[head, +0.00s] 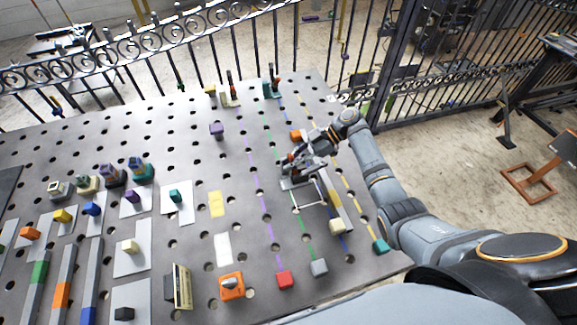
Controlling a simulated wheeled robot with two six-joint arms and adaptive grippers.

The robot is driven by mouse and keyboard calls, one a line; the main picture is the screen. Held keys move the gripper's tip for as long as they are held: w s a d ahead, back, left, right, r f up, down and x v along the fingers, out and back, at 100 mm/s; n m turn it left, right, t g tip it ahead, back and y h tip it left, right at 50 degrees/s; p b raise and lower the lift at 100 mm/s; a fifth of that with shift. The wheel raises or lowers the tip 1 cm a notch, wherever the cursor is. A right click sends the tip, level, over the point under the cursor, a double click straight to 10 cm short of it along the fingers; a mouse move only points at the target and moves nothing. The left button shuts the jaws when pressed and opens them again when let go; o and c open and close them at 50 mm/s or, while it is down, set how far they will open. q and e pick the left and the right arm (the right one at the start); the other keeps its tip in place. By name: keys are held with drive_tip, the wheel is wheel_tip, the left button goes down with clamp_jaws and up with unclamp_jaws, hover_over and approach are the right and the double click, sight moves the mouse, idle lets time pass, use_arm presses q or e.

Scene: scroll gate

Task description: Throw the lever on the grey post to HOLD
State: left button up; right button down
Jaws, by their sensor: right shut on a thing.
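My right gripper (298,164) is over the right part of the dark perforated table, its arm coming in from the right. It is shut on what looks like the lever, at a low grey base (296,184) just under the fingers. The gripper covers most of the lever and post, so the lever's angle is hard to tell. No HOLD lettering can be read. My left gripper is not in view.
Two dark upright levers (231,90) stand at the back edge. An orange knob box (231,286) is front centre. An iron fence (200,50) runs behind the table.

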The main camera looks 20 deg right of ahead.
drive_tip(key=shift+d, duration=0.1)
idle(0.3)
drive_tip(key=c, duration=1.3)
unclamp_jaws()
drive_tip(key=v, duration=1.2)
